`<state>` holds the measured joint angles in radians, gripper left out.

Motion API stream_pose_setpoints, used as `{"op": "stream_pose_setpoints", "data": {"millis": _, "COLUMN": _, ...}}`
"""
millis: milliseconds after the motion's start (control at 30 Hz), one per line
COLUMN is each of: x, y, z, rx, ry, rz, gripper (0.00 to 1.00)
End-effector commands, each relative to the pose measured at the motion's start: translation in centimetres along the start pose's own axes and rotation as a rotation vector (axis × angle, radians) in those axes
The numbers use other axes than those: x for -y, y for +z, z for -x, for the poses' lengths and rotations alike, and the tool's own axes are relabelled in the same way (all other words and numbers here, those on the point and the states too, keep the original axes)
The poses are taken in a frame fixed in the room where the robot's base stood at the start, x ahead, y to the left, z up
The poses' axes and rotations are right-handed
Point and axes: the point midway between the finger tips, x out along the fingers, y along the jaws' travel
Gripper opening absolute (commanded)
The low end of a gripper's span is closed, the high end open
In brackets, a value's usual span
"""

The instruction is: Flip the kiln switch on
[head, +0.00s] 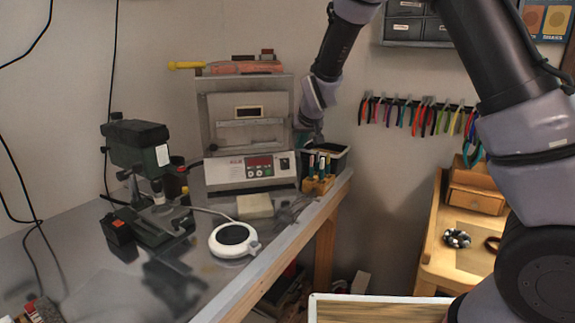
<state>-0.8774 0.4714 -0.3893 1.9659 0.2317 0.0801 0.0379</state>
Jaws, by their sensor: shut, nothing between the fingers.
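The kiln (247,110) is a grey box with a small dark window in its door. It stands at the back of the metal workbench. Its control panel (250,170) at the bottom front has a red display and several small buttons. A small dark switch (284,164) sits at the panel's right end; its position is too small to tell. My arm comes in from the right, and my gripper (311,132) hangs just right of the kiln, above the panel's right end. It appears shut and empty, apart from the switch. Its fingertips are small and partly unclear against the tools behind.
A wooden block with tools (318,184) and a dark bin (330,155) stand right of the kiln, below my gripper. A pale block (254,206) and a round white device (233,240) lie in front. A green drill press (140,165) stands left. Pliers (420,115) hang on the wall.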

Motion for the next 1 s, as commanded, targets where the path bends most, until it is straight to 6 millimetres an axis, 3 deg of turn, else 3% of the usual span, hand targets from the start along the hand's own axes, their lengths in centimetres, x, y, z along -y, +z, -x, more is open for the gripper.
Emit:
{"op": "stream_pose_setpoints", "data": {"millis": 200, "x": 1.6, "y": 0.4, "z": -1.9, "rx": -0.014, "ry": 0.005, "rz": 0.047, "gripper": 0.0}}
{"op": "stream_pose_setpoints", "data": {"millis": 667, "x": 1.5, "y": 0.4, "z": -2.8, "rx": -0.013, "ry": 0.007, "rz": 0.047, "gripper": 0.0}}
{"op": "stream_pose_setpoints", "data": {"millis": 1000, "x": 1.4, "y": 0.3, "z": -9.4, "rx": -0.012, "ry": 0.007, "rz": 0.046, "gripper": 0.0}}
